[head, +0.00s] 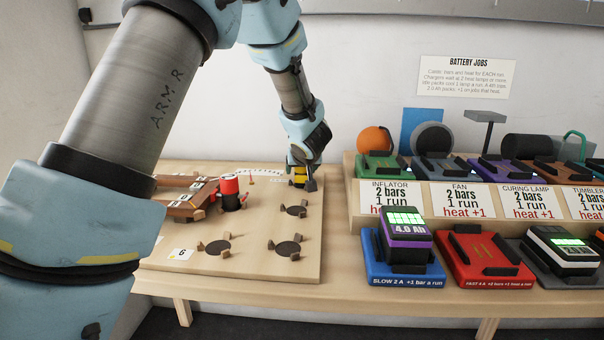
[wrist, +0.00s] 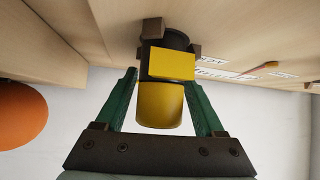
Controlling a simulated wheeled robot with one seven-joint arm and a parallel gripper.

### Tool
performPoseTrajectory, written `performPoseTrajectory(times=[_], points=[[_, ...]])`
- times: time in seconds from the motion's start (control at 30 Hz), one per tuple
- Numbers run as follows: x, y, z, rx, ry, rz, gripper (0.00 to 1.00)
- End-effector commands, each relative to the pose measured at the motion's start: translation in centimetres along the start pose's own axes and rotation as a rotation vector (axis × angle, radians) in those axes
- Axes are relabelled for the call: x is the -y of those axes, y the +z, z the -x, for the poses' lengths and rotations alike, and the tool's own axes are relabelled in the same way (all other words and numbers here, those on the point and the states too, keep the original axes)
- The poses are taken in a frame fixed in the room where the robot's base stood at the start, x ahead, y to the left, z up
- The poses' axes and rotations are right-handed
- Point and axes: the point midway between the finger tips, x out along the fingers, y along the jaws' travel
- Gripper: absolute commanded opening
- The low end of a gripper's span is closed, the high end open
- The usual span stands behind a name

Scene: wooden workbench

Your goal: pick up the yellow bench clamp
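The yellow bench clamp (head: 299,181) stands at the back right of the wooden board, partly covered by my gripper (head: 302,170). In the wrist view the yellow clamp (wrist: 160,102) shows a rounded yellow body, a flat yellow block and a dark round end between small brown pegs. In that view the green fingers of my gripper (wrist: 162,92) are apart, one on each side of the yellow body. A gap shows beside the body; contact at the fingertips is unclear.
A red and black cylinder (head: 230,193) stands left of the clamp, beside a brown wooden rack (head: 186,198). Empty pegged spots (head: 285,248) lie nearer on the board (head: 250,262). A stepped shelf with chargers (head: 391,167) and an orange ball (head: 375,140) stands right.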

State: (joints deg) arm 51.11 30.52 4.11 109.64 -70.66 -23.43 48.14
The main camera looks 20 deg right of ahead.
Motion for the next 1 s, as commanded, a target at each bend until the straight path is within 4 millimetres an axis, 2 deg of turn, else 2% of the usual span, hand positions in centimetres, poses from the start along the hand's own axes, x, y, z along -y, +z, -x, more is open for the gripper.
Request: performPoseTrajectory(times=[0.07, 0.6, 1.0], points=[[0.00, 0.00, 0.01, 0.000, 0.000, 0.000, 0.61], [0.00, 0.00, 0.02, 0.000, 0.000, 0.000, 0.00], [-0.01, -0.09, 0.05, -0.001, 0.000, 0.000, 0.00]])
